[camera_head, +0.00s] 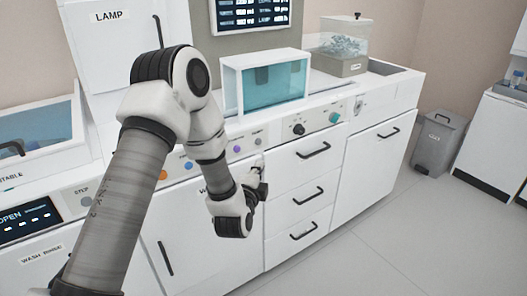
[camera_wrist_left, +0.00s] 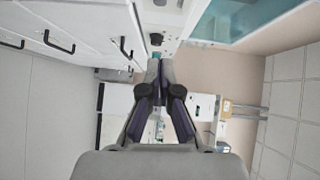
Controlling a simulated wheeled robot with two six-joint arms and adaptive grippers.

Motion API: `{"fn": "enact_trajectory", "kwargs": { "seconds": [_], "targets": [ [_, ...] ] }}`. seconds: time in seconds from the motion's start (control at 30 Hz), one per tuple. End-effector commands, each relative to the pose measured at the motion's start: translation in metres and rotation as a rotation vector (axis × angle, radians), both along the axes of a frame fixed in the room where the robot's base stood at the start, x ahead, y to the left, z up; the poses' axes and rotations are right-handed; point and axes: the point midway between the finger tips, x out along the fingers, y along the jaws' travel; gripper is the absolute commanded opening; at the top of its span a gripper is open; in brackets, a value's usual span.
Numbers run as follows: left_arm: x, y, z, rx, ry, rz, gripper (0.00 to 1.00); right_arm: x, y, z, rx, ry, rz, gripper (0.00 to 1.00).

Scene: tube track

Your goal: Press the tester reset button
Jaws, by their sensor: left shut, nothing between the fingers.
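A round teal button (camera_head: 335,117) sits on the white front panel, right of a black knob (camera_head: 298,129); the small labels there are too small to read, so I cannot confirm which control is the tester reset button. My left gripper (camera_head: 263,168) is shut and empty in front of the cabinet, left of and below the knob. In the left wrist view the shut fingertips (camera_wrist_left: 159,57) point along the panel, with the teal button (camera_wrist_left: 156,54) just beyond them and the black knob (camera_wrist_left: 155,40) above. Contact cannot be told. My right gripper is out of view.
A teal-windowed tank (camera_head: 275,85) stands on the counter above the panel, with a clear box of parts (camera_head: 343,45) behind. Several coloured buttons (camera_head: 237,149) line the panel behind my left arm. Drawer handles (camera_head: 313,150) stick out below. A grey bin (camera_head: 438,143) stands right; the floor is clear.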

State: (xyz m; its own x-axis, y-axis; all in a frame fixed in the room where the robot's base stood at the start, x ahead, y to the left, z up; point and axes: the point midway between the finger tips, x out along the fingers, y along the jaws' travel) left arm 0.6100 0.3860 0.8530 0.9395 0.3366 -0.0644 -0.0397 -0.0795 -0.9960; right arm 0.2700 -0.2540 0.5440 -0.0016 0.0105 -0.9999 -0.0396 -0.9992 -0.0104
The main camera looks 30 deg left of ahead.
Motion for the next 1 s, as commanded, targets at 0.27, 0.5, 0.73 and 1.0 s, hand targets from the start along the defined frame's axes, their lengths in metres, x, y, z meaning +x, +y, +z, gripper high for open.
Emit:
{"fn": "enact_trajectory", "kwargs": {
  "seconds": [0.27, 0.5, 0.73, 1.0],
  "targets": [
    [0.019, 0.007, -0.002, -0.001, 0.000, 0.001, 0.00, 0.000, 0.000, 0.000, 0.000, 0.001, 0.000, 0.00],
    [0.067, 0.024, -0.006, 0.000, -0.001, 0.001, 0.00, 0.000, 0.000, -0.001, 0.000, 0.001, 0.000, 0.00],
    [0.102, 0.051, -0.009, -0.003, 0.000, 0.004, 0.00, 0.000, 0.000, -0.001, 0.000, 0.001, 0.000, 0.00],
    [0.111, 0.070, -0.012, -0.001, 0.003, 0.000, 0.00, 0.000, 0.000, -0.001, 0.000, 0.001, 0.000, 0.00]
  ]
}}
